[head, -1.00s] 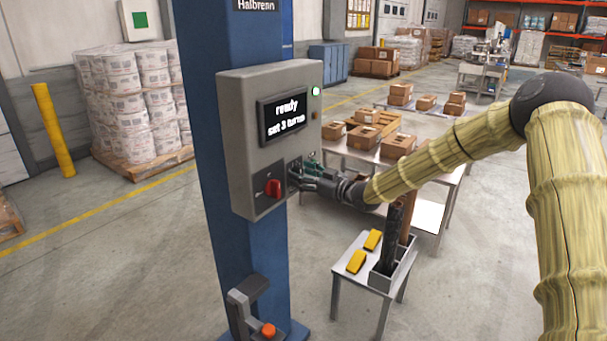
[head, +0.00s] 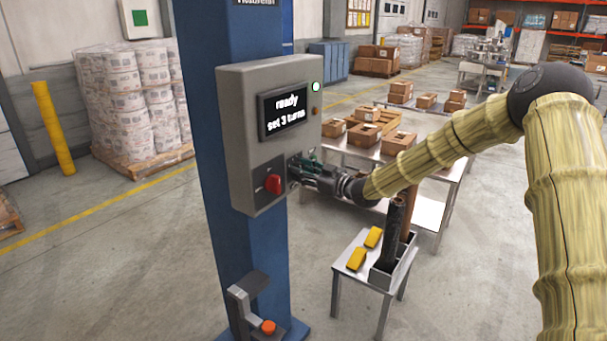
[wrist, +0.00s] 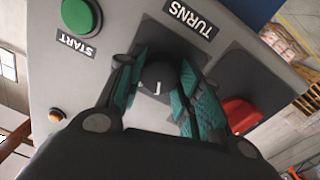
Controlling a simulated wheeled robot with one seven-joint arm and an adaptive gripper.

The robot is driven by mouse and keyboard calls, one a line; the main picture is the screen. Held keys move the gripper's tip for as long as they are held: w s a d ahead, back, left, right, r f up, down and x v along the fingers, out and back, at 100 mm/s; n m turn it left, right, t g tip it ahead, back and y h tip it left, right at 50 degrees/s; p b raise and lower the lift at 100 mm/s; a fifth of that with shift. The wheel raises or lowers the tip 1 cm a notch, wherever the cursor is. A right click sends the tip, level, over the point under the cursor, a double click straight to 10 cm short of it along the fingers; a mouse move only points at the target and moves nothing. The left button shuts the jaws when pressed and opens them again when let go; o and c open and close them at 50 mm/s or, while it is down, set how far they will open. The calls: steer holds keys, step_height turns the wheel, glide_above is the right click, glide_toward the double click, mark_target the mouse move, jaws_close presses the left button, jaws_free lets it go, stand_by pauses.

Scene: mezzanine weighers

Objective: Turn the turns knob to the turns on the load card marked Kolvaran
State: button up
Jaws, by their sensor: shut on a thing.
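The turns knob (wrist: 157,78) is black with a white mark and sits under the TURNS label (wrist: 190,18) on the grey control box (head: 235,110). My gripper (wrist: 160,95) has its green-padded fingers on both sides of the knob, shut on it. In the head view my gripper (head: 303,172) is at the right side of the box's lower face and hides the knob. The display (head: 285,112) reads "ready" and "set 3 turns". I cannot make out a load card marked Kolvaran in either view.
A red switch (head: 273,184) is beside the knob; it also shows in the wrist view (wrist: 240,115). A green START button (wrist: 80,17) is on the knob's other side. A small stand (head: 350,258) with yellow blocks is below my arm. A blue column (head: 215,200) carries the box.

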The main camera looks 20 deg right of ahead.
steer(key=n+b, duration=0.3)
steer(key=b, duration=0.2)
steer(key=shift+f+n, duration=0.2)
steer(key=shift+n, duration=0.2)
steer(key=n+b, duration=0.2)
steer(key=shift+r+b, duration=0.1)
steer(key=shift+b, duration=0.3)
steer(key=shift+n+b, duration=0.3)
steer(key=shift+n, duration=0.2)
steer(key=shift+r, duration=0.15)
steer(key=o, duration=1)
steer(key=shift+o, duration=0.2)
steer(key=v, duration=1.2)
steer(key=shift+d+f, duration=0.2)
